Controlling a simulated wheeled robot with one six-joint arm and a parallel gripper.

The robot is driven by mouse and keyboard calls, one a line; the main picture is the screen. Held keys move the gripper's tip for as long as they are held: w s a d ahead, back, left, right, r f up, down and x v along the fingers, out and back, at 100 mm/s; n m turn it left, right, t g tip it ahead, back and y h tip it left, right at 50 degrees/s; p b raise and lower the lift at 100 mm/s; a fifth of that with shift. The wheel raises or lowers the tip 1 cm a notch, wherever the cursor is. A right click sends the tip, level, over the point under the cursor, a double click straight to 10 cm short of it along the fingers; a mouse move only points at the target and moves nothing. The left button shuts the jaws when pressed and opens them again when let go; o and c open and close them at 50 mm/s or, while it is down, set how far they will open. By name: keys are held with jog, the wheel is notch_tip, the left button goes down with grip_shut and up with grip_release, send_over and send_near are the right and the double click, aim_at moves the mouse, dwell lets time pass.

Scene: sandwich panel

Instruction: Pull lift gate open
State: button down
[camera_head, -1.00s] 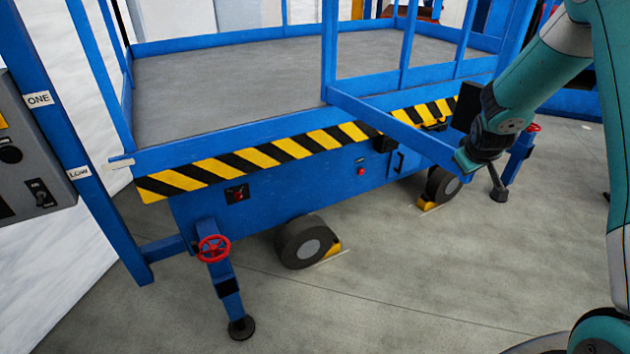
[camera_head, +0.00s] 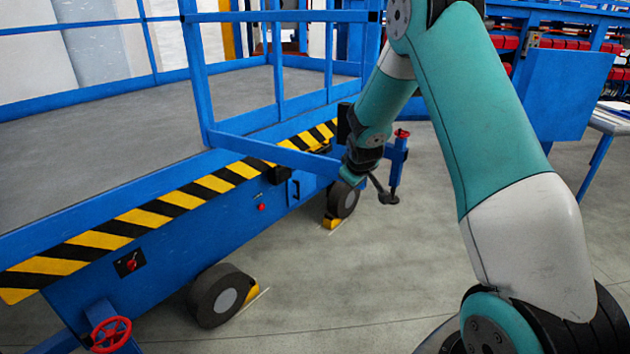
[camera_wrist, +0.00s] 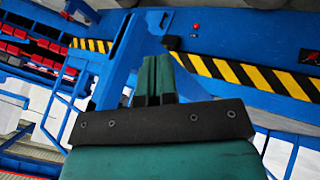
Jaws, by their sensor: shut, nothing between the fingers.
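The blue lift gate (camera_head: 275,153) stands out at an angle from the platform's near side; its lower bar reaches toward my gripper. My gripper (camera_head: 350,179) is at the outer end of that bar, partly hidden by my own wrist. In the wrist view my gripper (camera_wrist: 156,68) has its green fingers together with nothing between them. The blue gate (camera_wrist: 121,62) shows just left of and behind the fingers there. I cannot tell whether they touch it. The platform (camera_head: 90,140) has a grey deck, blue rails and a yellow-black striped edge (camera_head: 175,203).
The lift's wheel (camera_head: 222,295) and red handwheel (camera_head: 111,334) are at the lower left. A stabiliser leg (camera_head: 396,165) stands just beyond my gripper. A blue rack with red bins (camera_head: 505,42) and a table (camera_head: 608,121) are at the right. Open concrete floor lies between.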

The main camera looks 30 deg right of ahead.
jog(key=b+v, duration=0.1)
jog(key=v, duration=0.5)
jog(key=s+a+f+b+v, duration=0.1)
jog(key=b+v, duration=0.1)
jog(key=v, duration=0.4)
jog(key=shift+s+a+f, duration=0.2)
jog(key=shift+a+f, duration=0.1)
jog(key=s+a+r+n+y, duration=0.1)
jog(key=s+a+y, duration=0.25)
jog(key=a, duration=0.85)
jog(key=s+a+r+n+g+y, duration=0.1)
jog(key=s+a+n+g+y, duration=0.1)
jog(key=s+a, duration=0.7)
jog(key=s+a+r+n+g+y, duration=0.2)
jog(key=s+a+g+y, duration=0.1)
jog(key=s+a, duration=0.6)
jog(key=s+g+b, duration=0.1)
jog(key=s, duration=0.3)
jog(key=shift+s+r, duration=0.2)
jog(key=shift+r, duration=0.1)
